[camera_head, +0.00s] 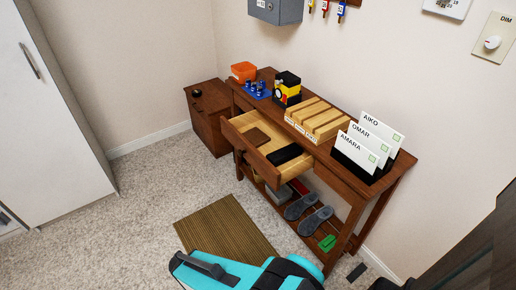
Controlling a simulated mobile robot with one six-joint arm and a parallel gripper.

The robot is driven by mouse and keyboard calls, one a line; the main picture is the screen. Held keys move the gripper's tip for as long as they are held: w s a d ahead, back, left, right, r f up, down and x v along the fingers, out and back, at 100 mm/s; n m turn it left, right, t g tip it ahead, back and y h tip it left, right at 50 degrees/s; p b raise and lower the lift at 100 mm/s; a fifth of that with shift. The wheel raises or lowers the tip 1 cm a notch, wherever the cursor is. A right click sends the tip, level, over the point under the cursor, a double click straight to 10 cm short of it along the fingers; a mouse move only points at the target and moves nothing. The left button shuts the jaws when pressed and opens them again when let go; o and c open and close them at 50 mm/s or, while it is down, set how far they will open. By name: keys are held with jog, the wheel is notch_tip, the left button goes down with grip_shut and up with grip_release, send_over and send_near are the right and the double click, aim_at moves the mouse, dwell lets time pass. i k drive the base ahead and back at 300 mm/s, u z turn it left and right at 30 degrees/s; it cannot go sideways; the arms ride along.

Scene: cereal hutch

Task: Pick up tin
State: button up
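No thing in view can be named as the tin with certainty. A small black and yellow box-like item (288,82) with a white round mark stands on the brown wooden table (340,174), near its back left; it could be a tin, but I cannot tell. A grey item (279,194) sits on the table's lower shelf, partly hidden by the open drawer (262,158). Parts of my teal and black arm show at the bottom edge. My gripper's fingers do not show, so what they hold is hidden.
The drawer juts out, holding a brown and a black item. Grey shoes (314,221) are below. Carpet left of the mat (224,230) is clear.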

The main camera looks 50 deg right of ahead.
aim_at(196, 92)
jog(key=u, duration=1.4)
jog(key=k, duration=0.1)
jog(key=z, duration=2.9)
jog(key=k, duration=0.95)
jog(key=u, duration=0.15)
jog(key=i, duration=0.7)
